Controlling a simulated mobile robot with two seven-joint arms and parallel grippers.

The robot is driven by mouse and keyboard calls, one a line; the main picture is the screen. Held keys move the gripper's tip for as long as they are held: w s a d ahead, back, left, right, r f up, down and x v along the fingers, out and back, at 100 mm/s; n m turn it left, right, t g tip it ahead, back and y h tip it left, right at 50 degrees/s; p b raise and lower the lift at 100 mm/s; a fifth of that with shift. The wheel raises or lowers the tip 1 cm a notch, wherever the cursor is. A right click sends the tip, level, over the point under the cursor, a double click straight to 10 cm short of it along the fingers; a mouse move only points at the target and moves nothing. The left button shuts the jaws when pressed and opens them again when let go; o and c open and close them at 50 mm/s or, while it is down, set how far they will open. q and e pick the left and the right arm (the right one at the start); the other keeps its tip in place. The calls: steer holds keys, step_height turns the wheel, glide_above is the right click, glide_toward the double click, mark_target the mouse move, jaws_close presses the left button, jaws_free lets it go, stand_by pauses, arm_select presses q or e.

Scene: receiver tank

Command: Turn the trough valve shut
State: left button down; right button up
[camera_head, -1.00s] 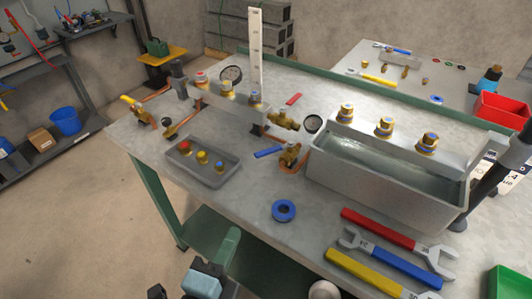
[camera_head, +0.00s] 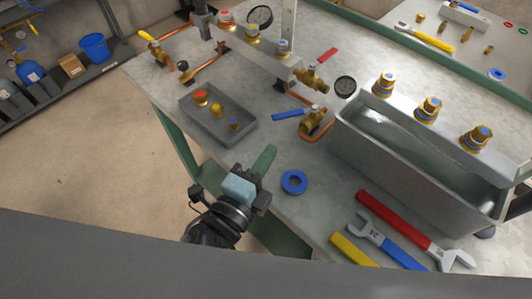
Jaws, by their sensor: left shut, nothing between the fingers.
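The trough valve appears to be the brass valve (camera_head: 314,121) with a blue lever (camera_head: 288,114), on a copper pipe beside the left end of the grey metal trough (camera_head: 400,160). The lever points left from the valve body, over the bench top. Another brass valve (camera_head: 312,79) with a red lever (camera_head: 327,55) is just behind it. My left gripper (camera_head: 266,158) is shut and empty near the bench's front edge, in front of the blue lever and apart from it. My right gripper is not in view.
A grey tray (camera_head: 230,133) with several coloured fittings lies left of the lever. A blue ring (camera_head: 294,182) lies right of my gripper. Red (camera_head: 395,219), blue (camera_head: 400,252) and yellow (camera_head: 350,250) wrenches lie in front of the trough. Bare bench separates gripper and lever.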

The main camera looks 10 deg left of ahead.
mark_target(293, 116)
arm_select(q)
steer(key=x, duration=0.7)
steer(key=shift+w+d, duration=0.15)
steer(key=shift+w, duration=0.1)
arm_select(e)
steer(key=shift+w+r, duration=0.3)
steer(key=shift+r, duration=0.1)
arm_select(q)
steer(key=shift+p, duration=0.3)
